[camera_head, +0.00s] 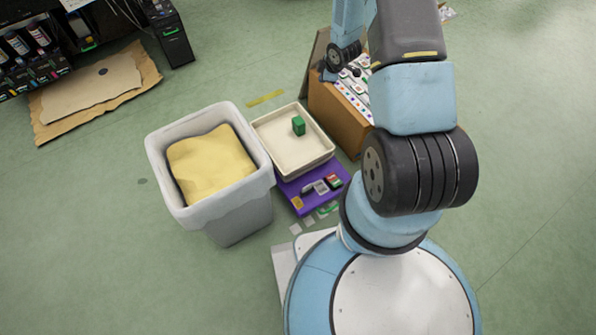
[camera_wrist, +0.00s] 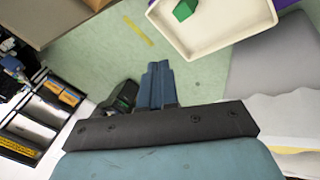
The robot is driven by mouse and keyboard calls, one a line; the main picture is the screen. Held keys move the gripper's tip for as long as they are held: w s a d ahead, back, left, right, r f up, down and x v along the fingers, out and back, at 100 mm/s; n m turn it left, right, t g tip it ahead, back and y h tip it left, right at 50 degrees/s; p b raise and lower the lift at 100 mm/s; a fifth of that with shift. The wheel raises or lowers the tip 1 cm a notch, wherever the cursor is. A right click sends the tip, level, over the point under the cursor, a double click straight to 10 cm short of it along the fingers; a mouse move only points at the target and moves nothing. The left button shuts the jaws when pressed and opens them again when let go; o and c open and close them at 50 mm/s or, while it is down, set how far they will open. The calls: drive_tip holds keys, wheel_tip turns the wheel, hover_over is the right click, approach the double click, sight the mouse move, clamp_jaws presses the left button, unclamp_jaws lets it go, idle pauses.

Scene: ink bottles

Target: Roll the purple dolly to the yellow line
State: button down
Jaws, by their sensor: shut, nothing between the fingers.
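The purple dolly (camera_head: 296,205) stands on the green floor, just right of a grey bin in the head view. A cream tray (camera_head: 262,143) with a green block (camera_head: 298,125) covers its far part and appears to rest on it. The yellow line (camera_head: 265,97) is a short strip on the floor beyond the tray. In the wrist view, the yellow line (camera_wrist: 138,30) lies left of the tray (camera_wrist: 222,47), with a sliver of the purple dolly (camera_wrist: 285,3) behind it. My gripper (camera_wrist: 158,72) is shut and empty, apart from the tray and dolly. My arm hides part of the head view.
The grey bin (camera_head: 233,215) with yellow contents stands close against the dolly's left side. A brown box (camera_head: 333,111) with small items stands to the right. Flattened cardboard (camera_head: 95,90) and a dark shelf lie at upper left. Floor around the yellow line is mostly clear.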

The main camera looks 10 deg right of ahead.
drive_tip(key=s+a+f+n+y, duration=0.15)
drive_tip(key=s+f, duration=0.25)
drive_tip(key=f, duration=0.6)
drive_tip(key=s+a+f+n+y, duration=0.1)
drive_tip(key=s+f+n, duration=0.1)
drive_tip(key=s+f, duration=0.5)
drive_tip(key=s+a+f+n+g+y, duration=0.1)
drive_tip(key=s+a+f, duration=0.1)
drive_tip(key=s+f, duration=0.5)
drive_tip(key=s+a+f+n+y, duration=0.1)
drive_tip(key=s+a+f+y, duration=0.1)
drive_tip(key=s+f, duration=0.5)
drive_tip(key=w+a+f, duration=0.7)
drive_tip(key=w+f, duration=0.2)
drive_tip(key=shift+w+f, duration=0.15)
